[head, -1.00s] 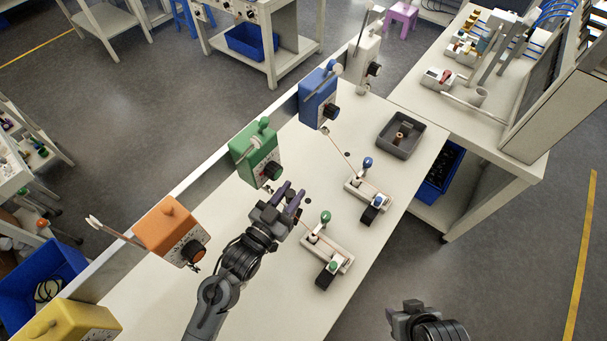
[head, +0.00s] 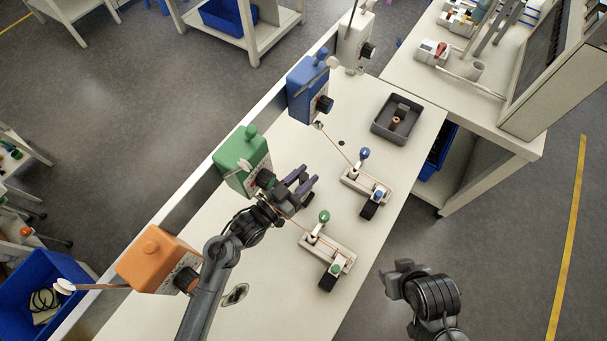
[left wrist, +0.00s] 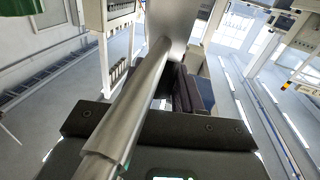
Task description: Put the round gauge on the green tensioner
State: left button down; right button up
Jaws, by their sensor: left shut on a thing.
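The green tensioner (head: 238,152) is a green box with a dark knob, on the table's left edge. A green patch, probably it, shows in the left wrist view's corner (left wrist: 18,8). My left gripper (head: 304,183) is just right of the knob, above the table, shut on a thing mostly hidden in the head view. In the left wrist view a silver rod (left wrist: 135,95) with a broad pale end crosses before the fingers. I cannot tell whether it is the round gauge. My right gripper (head: 392,280) is empty-looking, off the table's right side; its fingertips are unclear.
The blue tensioner (head: 304,95) and orange tensioner (head: 150,258) stand along the same edge. Thin threads run to a green-knobbed unit (head: 328,248) and a blue-knobbed unit (head: 368,187). A grey tray (head: 378,128) is at the back. A small oval piece (head: 235,294) lies near the arm.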

pick_arm(q)
jog(key=shift+f, duration=0.15)
jog(key=c, duration=0.8)
grip_release()
jog(key=shift+s+a, duration=0.3)
jog(key=shift+a, duration=0.1)
jog(key=v, duration=1.1)
jog(key=shift+r, duration=0.25)
